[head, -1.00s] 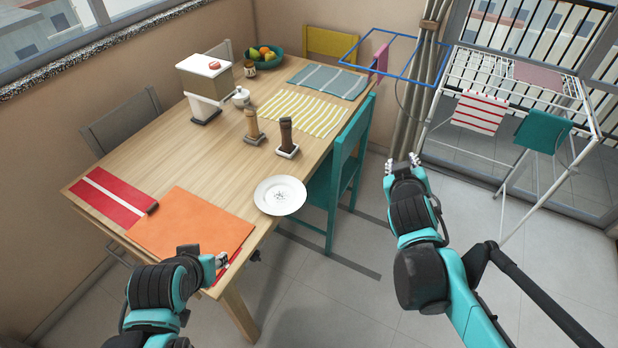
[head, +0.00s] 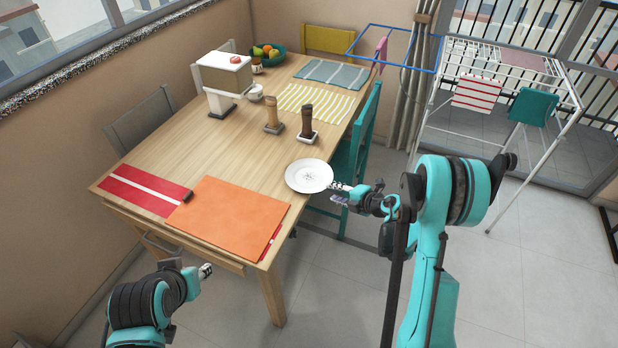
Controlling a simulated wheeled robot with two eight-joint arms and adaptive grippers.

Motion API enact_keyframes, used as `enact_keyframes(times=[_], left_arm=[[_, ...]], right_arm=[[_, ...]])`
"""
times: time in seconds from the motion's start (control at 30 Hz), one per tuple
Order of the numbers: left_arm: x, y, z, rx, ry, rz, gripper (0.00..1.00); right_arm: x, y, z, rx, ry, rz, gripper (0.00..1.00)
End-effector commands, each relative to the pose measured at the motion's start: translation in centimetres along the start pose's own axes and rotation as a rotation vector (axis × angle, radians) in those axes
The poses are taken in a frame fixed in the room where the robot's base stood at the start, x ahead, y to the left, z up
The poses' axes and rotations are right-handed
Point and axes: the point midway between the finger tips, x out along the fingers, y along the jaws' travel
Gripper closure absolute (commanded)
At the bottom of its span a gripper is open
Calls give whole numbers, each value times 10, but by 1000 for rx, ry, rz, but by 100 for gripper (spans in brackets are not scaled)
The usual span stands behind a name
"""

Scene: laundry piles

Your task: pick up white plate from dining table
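The white plate (head: 309,175), with a small dark pattern in its middle, lies flat near the right edge of the wooden dining table (head: 226,158). My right gripper (head: 339,192) is just right of the plate at its rim, over the table's edge. Its two fingers show apart, pointing left at the plate; whether they touch or straddle the rim I cannot tell. My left gripper (head: 206,271) is low, in front of the table's near edge, away from the plate. Its fingers are too small and foreshortened to tell open from shut.
An orange placemat (head: 228,215) and a red striped one (head: 143,190) lie nearer. Two mills, a dark one (head: 306,123) and a lighter one (head: 271,113), stand behind the plate. A teal chair (head: 365,140) is close behind my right gripper. A drying rack (head: 497,78) stands at right.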

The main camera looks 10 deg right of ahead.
Motion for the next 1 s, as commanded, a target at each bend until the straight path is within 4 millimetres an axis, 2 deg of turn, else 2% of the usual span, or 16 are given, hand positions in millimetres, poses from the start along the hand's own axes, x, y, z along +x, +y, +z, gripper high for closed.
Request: enact_keyframes(times=[0.03,0.27,0.5,0.73,0.77,0.87,0.9,1.0], left_arm=[[3,0,2,0,0,0,64],[10,0,8,0,0,0,64],[23,0,17,0,0,0,64],[23,0,16,0,0,0,64],[23,0,16,0,0,0,64],[23,0,16,0,0,0,64],[23,0,16,0,0,0,64],[23,0,16,0,0,0,64]], right_arm=[[8,-2,-1,-2,3,-1,68],[30,-1,3,-1,0,1,68],[65,-1,8,-1,1,3,68],[68,1,8,0,-1,3,68],[68,1,9,0,-1,3,70],[68,1,8,0,-1,3,97],[68,1,8,0,-1,3,100],[68,1,8,0,-1,3,100]])
